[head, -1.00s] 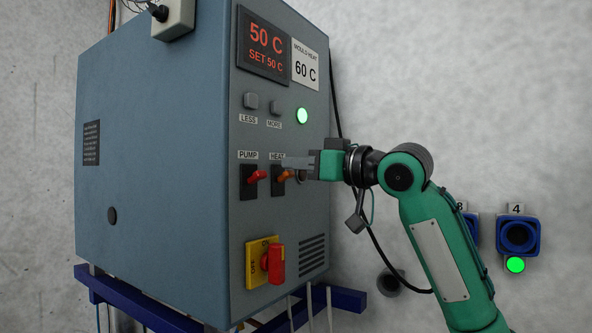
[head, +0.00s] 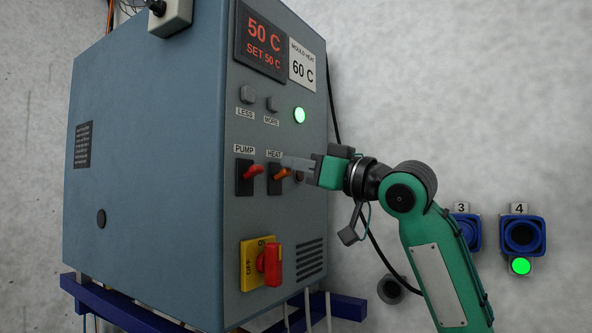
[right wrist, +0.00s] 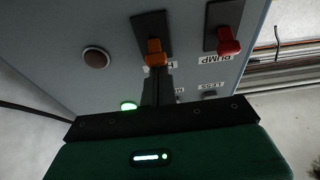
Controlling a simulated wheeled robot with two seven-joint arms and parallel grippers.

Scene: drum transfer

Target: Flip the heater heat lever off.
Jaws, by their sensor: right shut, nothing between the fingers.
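The heat lever (head: 281,174) is an orange toggle on a black plate under the HEAT label (head: 274,154), on the front of the blue-grey heater cabinet (head: 150,160). It slants outward and up in the head view. My right gripper (head: 288,163) is shut and empty, with its fingertips right at the upper side of the lever, by the label. In the right wrist view the orange lever (right wrist: 155,52) shows just beyond the shut fingers (right wrist: 156,85), which partly cover the label. I cannot tell whether they touch. My left gripper is out of view.
A red pump lever (head: 253,171) is close to the left of the heat lever. A round brown part (right wrist: 96,57) is on its other side. A yellow and red main switch (head: 262,262) is below. The green lamp (head: 299,115) is lit. The display (head: 263,45) reads 50 C.

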